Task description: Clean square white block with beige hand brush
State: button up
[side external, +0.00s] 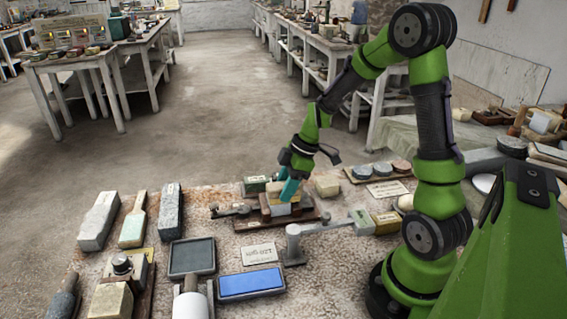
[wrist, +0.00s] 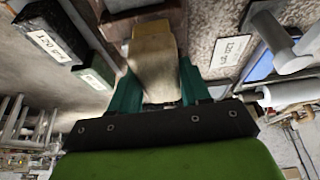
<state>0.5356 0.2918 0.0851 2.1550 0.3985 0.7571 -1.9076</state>
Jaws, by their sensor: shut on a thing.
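My gripper (side external: 288,192), with teal fingers, is low over the far middle of the table in the side external view. It is shut on a beige block-shaped thing, which I take as the beige hand brush (wrist: 153,55); it sits between the fingers in the wrist view. In the side external view the fingers hide much of it. A pale block (side external: 281,209) shows just below the fingertips, over a brown wooden base (side external: 251,225). I cannot tell whether this is the square white block or part of the held thing, nor whether they touch.
A grey metal arm-like fixture (side external: 293,243) stands close in front, and a small dark tool (side external: 231,211) lies to the left. A blue pad (side external: 251,284), a dark tray (side external: 192,257) and several brushes and blocks fill the front left.

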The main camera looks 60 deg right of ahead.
jog(key=shift+w+a, duration=0.75)
jog(key=shift+w, duration=0.05)
jog(key=shift+s+d, duration=1.55)
jog(key=shift+s, duration=0.05)
jog(key=shift+w+a+r, duration=0.65)
jog(key=shift+w+a, duration=0.15)
jog(key=shift+w, duration=0.05)
jog(key=shift+r, duration=0.1)
jog(key=shift+r, duration=1.2)
